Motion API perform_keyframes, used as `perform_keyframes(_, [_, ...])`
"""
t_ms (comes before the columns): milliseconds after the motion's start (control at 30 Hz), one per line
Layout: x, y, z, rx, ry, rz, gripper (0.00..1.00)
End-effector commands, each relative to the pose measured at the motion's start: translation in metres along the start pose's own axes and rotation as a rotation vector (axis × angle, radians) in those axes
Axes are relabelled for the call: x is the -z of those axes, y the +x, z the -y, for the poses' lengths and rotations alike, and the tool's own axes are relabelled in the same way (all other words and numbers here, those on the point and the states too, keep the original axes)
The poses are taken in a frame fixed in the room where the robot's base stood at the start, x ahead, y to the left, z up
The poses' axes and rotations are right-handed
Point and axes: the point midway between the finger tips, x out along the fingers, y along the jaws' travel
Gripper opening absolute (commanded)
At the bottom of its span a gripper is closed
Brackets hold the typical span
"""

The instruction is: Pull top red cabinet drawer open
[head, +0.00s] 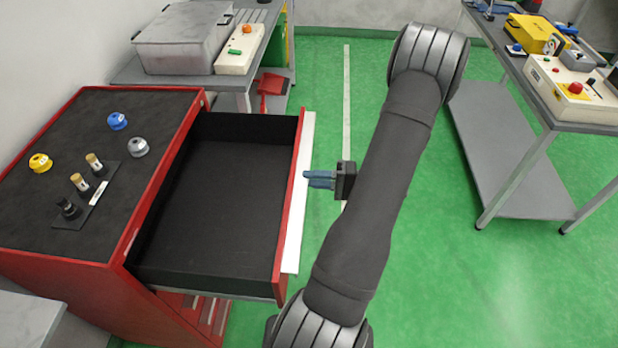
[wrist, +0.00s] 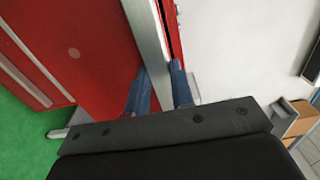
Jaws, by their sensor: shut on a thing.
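The red cabinet (head: 60,268) stands at the left in the head view. Its top drawer (head: 215,190) is pulled well out to the right, and its dark inside looks empty. A pale handle strip (head: 299,205) runs along the drawer's red front. My gripper (head: 309,179) is at this strip, with its blue fingers pointing left at the drawer front. In the wrist view the blue fingers (wrist: 160,85) are shut on the pale handle strip (wrist: 150,45), one on each side of it. The red drawer front (wrist: 75,45) fills the left of that view.
On the cabinet top are a yellow knob (head: 40,163), a blue knob (head: 117,121), a grey knob (head: 138,147) and a small dark plate with several posts. A bench with a grey box (head: 180,40) stands behind. Another workbench (head: 560,110) is at the right. Green floor lies between.

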Motion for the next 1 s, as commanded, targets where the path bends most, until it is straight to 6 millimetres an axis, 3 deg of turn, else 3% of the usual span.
perform_keyframes(167, [-0.002, 0.001, -0.005, -0.011, 0.006, 0.004, 0.0])
perform_keyframes(200, [-0.002, 0.001, -0.005, -0.011, 0.006, 0.004, 0.23])
perform_keyframes(300, [-0.002, 0.001, -0.004, -0.011, 0.005, 0.003, 0.4])
perform_keyframes(667, [0.0, -0.005, -0.002, -0.008, 0.001, -0.001, 0.4])
perform_keyframes(867, [0.0, -0.035, -0.002, -0.008, 0.0, -0.004, 0.4])
perform_keyframes(1000, [0.001, -0.07, -0.002, -0.008, 0.0, -0.005, 0.4])
